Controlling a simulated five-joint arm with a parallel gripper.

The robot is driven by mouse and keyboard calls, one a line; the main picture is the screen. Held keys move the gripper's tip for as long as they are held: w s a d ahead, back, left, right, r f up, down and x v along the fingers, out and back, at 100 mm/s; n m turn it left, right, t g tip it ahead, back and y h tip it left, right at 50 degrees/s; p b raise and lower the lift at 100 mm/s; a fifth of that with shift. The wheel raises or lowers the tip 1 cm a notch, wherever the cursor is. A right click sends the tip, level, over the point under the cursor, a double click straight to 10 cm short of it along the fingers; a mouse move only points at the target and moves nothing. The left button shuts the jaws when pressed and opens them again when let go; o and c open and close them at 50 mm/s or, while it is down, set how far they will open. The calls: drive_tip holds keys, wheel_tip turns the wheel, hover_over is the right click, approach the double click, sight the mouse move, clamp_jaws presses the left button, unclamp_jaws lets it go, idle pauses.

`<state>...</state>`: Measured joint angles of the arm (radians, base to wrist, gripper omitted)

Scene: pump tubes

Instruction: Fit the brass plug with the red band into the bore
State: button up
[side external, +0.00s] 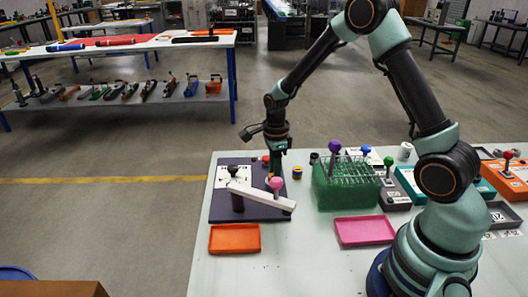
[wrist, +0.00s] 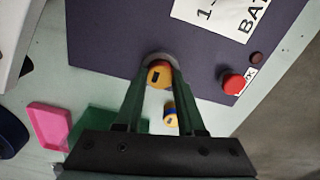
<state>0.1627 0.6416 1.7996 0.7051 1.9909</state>
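The brass plug (wrist: 159,76) sits between my fingertips in the wrist view, with a dark slot mark on its face and a little red at its edge. My gripper (wrist: 160,68) appears shut on it, a finger against each side. A grey ring (wrist: 152,57), seemingly the bore's rim, shows just behind the plug on the dark purple plate (wrist: 105,40). I cannot tell how far the plug is in the ring. In the side view my gripper (side external: 275,174) points down over the plate (side external: 222,204), its tips partly hidden by a pink knob (side external: 275,183).
A white bar (side external: 262,196) with a black knob crosses the plate. A red button (wrist: 233,83) is on the plate. A blue and yellow plug (side external: 297,172) stands beside it. A green rack (side external: 345,193) is to the right; orange (side external: 235,239) and pink (side external: 364,231) trays lie in front.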

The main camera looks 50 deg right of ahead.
wheel_tip(320, 180, up, 11)
drive_tip(key=s+a+r+n+t, duration=0.2)
drive_tip(key=s+r+n, duration=0.3)
drive_tip(key=n, duration=0.7)
drive_tip(key=s+a+r+n+t, duration=0.3)
drive_tip(key=s+a+r+n, duration=0.2)
drive_tip(key=s+n, duration=0.3)
drive_tip(key=r+n, duration=0.1)
drive_tip(key=n, duration=0.3)
drive_tip(key=shift+s+n+t, duration=0.25)
drive_tip(key=shift+n+t, duration=0.05)
drive_tip(key=shift+o, duration=0.4)
drive_tip(key=shift+w+r, duration=0.1)
drive_tip(key=shift+r, duration=0.1)
